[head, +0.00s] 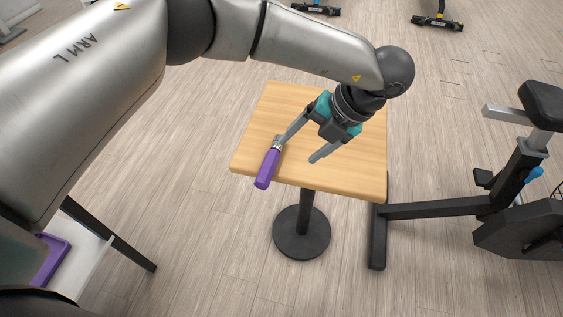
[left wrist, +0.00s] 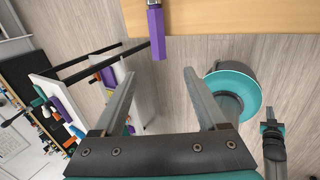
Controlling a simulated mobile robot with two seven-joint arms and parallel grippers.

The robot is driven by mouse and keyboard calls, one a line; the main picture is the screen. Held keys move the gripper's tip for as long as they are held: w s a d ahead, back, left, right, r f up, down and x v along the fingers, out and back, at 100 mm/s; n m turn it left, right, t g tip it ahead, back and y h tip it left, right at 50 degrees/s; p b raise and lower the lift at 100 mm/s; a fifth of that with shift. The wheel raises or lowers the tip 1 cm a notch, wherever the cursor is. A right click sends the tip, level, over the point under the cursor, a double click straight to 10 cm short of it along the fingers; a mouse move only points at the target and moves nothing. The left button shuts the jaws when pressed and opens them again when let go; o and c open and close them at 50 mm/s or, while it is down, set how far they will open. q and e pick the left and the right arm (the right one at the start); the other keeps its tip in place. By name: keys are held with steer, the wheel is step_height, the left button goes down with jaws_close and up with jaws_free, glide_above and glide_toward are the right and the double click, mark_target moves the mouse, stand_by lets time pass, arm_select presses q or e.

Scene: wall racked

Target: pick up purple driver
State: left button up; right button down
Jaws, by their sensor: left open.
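The purple driver (head: 267,168) lies at the front left edge of the small wooden table (head: 350,174), its purple handle sticking out past the edge. My left gripper (head: 298,151) is open and empty, low over the table. In the head view one fingertip overlaps the driver's metal end; I cannot tell if they touch. In the left wrist view the driver (left wrist: 157,32) hangs over the table edge (left wrist: 215,18), ahead of the open left gripper (left wrist: 158,73) and roughly midway between its fingertips.
A purple tray (head: 52,262) sits on a white surface at lower left. Open floor lies in front of the table.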

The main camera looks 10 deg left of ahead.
arm_select(q)
steer(key=b, duration=0.1)
glide_above(269, 171)
steer(key=s+d, duration=0.1)
steer(key=d, duration=0.2)
step_height(269, 171, down, 8)
steer(key=shift+a+f, duration=0.25)
steer(key=shift+w+a+f, duration=0.1)
steer(key=shift+a+f, duration=0.05)
steer(key=shift+f, duration=0.05)
steer(key=x, duration=0.1)
steer(key=b+x, duration=0.1)
steer(key=x, duration=0.1)
steer(key=shift+w+a+f, duration=0.1)
steer(key=shift+w+f, duration=0.15)
steer(key=shift+f, duration=0.05)
steer(key=shift+a+f+b, duration=0.2)
steer(key=shift+f+b, duration=0.1)
steer(key=shift+f, duration=0.05)
steer(key=c, duration=0.9)
jaws_close()
arm_select(e)
steer(key=shift+w+d+f+t, duration=0.15)
steer(key=shift+w+d+f, duration=0.25)
steer(key=shift+w+f, duration=0.2)
steer(key=shift+w+d+f+t, duration=0.15)
steer(key=shift+w+d+f, duration=0.2)
steer(key=shift+w+f, duration=0.25)
